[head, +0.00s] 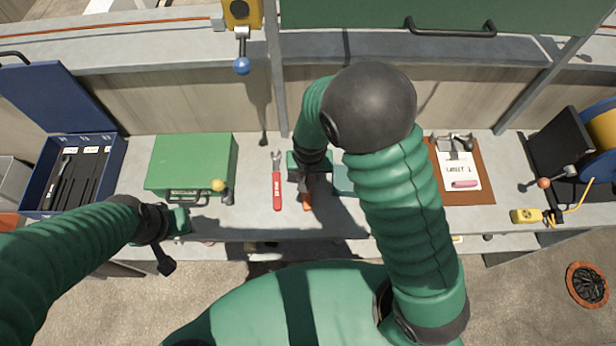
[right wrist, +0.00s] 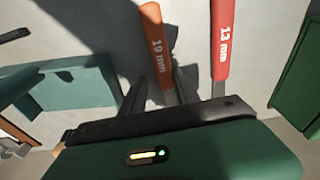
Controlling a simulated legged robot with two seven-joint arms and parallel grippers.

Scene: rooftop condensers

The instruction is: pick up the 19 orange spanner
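The orange spanner (right wrist: 157,45), marked 19 mm, lies on the grey bench in the right wrist view. In the head view only its orange handle (head: 307,200) shows, below my right gripper (head: 304,184). In the right wrist view the dark fingers of my right gripper (right wrist: 162,92) stand apart, one on each side of the spanner's metal shaft. The shaft's far part is hidden behind the gripper body. A red spanner (head: 277,188), marked 13 mm in the right wrist view (right wrist: 222,45), lies beside it. My left gripper (head: 178,222) is near the bench's front edge; its fingers are unclear.
A green case (head: 190,160) stands left of the red spanner. A teal box (head: 343,181) is close on the right of my right gripper. A blue open toolbox (head: 112,172) is at the left; a clipboard (head: 462,192) lies at the right.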

